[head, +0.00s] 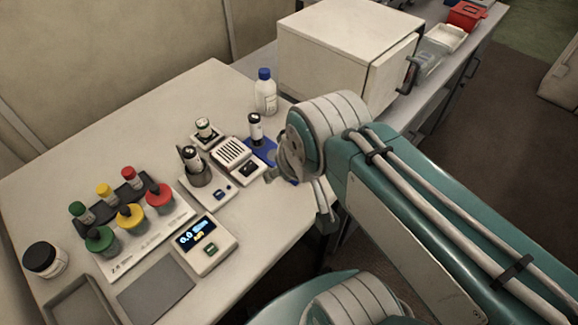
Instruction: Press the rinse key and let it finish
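No key can be read as the rinse key at this size. A white box with a lit display (193,235) showing 0.0 has a small green key (210,249). Behind it, a grey station (202,178) holds a black-capped vial (190,158) and has a small dark blue key (219,194). A white slotted unit (232,151) has a dark panel (250,168) at its front. My gripper (285,175) is over the table's right edge, right of the slotted unit and near a blue pad. My own arm partly hides its fingers, so its opening is unclear.
A dark-capped vial (255,128) stands by the blue pad (262,149), close to my gripper. A blue-capped bottle (265,92) stands behind. A white cabinet (335,50) stands at back right.

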